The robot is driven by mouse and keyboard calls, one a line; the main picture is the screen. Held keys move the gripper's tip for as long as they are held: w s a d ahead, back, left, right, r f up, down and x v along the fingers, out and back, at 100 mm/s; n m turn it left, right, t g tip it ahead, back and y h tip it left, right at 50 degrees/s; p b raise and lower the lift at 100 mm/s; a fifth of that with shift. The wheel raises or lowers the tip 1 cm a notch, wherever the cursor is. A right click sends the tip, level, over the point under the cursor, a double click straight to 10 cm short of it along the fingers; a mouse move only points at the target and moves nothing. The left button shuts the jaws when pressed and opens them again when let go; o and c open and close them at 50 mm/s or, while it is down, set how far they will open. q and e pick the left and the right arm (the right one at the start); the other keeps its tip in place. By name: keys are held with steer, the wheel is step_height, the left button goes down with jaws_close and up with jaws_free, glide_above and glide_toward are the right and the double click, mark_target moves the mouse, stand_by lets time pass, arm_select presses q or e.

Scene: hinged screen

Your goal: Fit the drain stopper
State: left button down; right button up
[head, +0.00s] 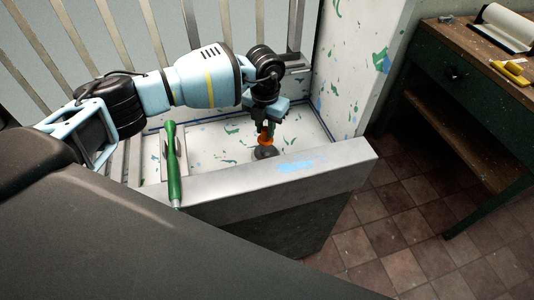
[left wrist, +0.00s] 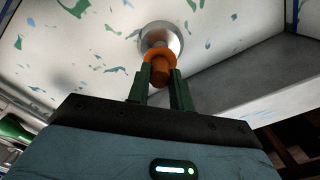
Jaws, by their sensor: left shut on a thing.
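My left gripper (head: 266,128) points down into a white basin (head: 215,142) flecked with green and blue. It is shut on an orange stopper (head: 265,141), which also shows between the green fingers in the left wrist view (left wrist: 158,66). The stopper is over a round metal drain (head: 265,154), near the basin's front wall. In the left wrist view the drain's shiny ring (left wrist: 160,35) shows just beyond the stopper. I cannot tell whether the stopper touches the drain or is in it. My right gripper is not in view.
A green handle-like piece (head: 173,170) stands at the basin's left. A thick grey front ledge (head: 320,164) and a speckled wall (head: 360,50) bound the basin. Slanted metal bars (head: 155,35) run behind. A green workbench (head: 440,70) stands right, above a tiled floor.

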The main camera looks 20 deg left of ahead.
mark_target(265, 141)
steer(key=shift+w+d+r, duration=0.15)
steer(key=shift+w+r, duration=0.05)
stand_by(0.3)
arm_select(q)
steer(key=shift+f, duration=0.1)
steer(key=shift+f, duration=1.55)
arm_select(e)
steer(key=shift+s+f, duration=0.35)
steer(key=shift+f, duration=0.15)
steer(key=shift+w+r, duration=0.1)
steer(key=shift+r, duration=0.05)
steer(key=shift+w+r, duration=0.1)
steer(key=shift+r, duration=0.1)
arm_select(q)
steer(key=shift+f, duration=1.2)
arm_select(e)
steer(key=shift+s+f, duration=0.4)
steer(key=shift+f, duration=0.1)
